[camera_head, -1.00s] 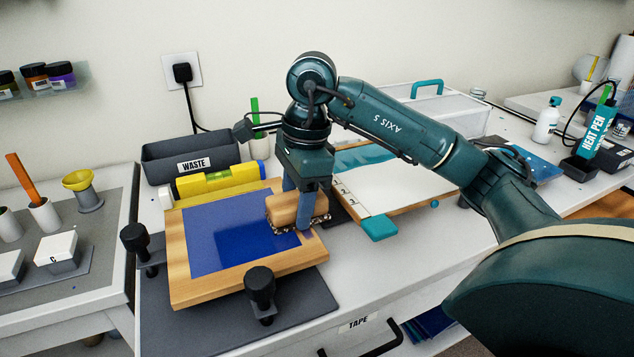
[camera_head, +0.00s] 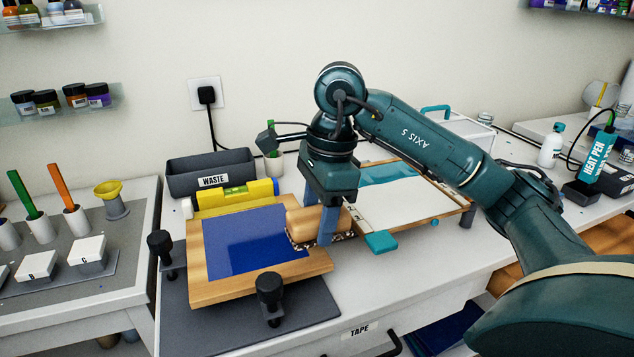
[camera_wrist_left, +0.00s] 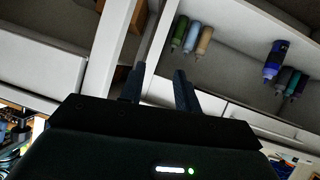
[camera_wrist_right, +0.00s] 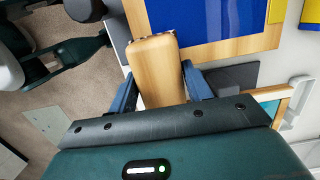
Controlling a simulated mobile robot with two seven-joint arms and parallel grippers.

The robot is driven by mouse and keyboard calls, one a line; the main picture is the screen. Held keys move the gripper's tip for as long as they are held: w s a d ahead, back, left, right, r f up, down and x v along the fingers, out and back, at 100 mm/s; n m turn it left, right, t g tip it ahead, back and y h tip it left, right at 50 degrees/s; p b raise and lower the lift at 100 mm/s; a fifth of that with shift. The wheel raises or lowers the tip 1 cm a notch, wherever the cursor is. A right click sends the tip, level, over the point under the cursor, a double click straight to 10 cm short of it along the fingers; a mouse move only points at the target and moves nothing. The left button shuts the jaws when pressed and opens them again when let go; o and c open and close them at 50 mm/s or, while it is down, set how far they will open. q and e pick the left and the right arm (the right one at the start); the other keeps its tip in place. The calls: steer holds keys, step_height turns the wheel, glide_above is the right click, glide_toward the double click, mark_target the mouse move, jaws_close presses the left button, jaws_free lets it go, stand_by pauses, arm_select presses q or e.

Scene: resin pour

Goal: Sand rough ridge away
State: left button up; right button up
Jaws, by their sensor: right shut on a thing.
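My right gripper (camera_head: 319,225) is shut on a tan wooden sanding block (camera_head: 303,219). The right wrist view also shows the block (camera_wrist_right: 156,72) between its two fingers. A dark speckled edge shows under the block, at the right side of a wood-framed panel (camera_head: 222,292) with a glossy blue face (camera_head: 243,242). I cannot tell whether the block touches the panel. The rough ridge is not clearly visible; block and gripper cover that side. My left gripper (camera_wrist_left: 158,90) shows only in the left wrist view, its fingers apart and empty, over shelves.
Dark clamp knobs (camera_head: 270,288) stand at the panel's front and left (camera_head: 161,243). A yellow level (camera_head: 235,195) and a WASTE bin (camera_head: 211,172) lie behind it. A white board with a teal tab (camera_head: 381,242) is at right.

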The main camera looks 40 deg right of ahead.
steer(key=shift+r+p, duration=1.3)
steer(key=shift+r, duration=0.9)
steer(key=shift+s+f, duration=0.1)
